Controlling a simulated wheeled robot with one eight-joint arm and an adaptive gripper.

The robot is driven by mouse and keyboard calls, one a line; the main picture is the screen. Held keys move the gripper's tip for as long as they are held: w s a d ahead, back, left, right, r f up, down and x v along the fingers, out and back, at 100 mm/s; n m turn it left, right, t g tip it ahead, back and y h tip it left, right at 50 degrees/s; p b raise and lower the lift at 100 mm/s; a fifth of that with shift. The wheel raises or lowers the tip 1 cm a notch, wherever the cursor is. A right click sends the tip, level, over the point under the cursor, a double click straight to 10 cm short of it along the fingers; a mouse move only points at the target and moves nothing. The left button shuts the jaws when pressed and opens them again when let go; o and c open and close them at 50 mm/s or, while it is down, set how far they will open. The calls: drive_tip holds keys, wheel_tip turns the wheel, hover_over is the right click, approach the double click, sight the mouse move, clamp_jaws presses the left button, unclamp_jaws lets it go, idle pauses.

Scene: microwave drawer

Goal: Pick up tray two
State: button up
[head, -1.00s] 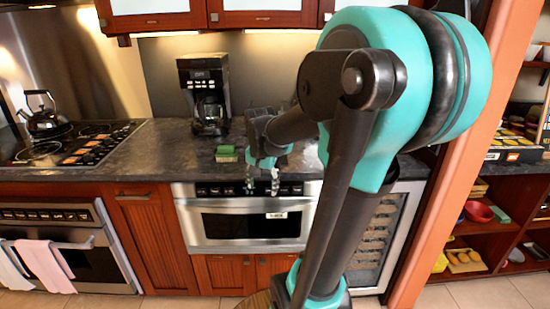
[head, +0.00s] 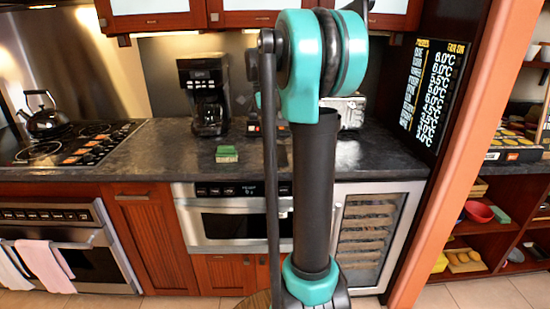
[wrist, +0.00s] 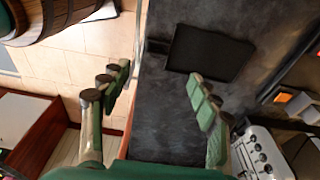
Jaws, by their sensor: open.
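A flat, dark rectangular tray (wrist: 208,52) lies on the grey stone counter in the wrist view; I cannot read any mark on it that says it is tray two. My gripper (wrist: 152,95) is open and empty, its green-padded fingers spread wide. The tray lies beyond the fingertips, toward the top of the wrist view and apart from them. In the head view the gripper is hidden behind my arm, and I cannot make out the tray there.
The counter (head: 165,150) holds a black coffee maker (head: 208,95), a green block (head: 227,153) and a silver toaster (head: 350,112). The microwave drawer (head: 230,222) is below the counter. A white appliance with knobs (wrist: 262,155) stands near the right finger in the wrist view.

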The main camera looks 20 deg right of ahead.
approach(275, 160)
drive_tip(key=s+f, duration=0.1)
drive_tip(key=f, duration=0.1)
drive_tip(key=s+f, duration=0.4)
drive_tip(key=f, duration=0.1)
drive_tip(key=shift+s+a, duration=0.15)
drive_tip(key=shift+s, duration=0.1)
drive_tip(key=shift+r, duration=0.1)
clamp_jaws()
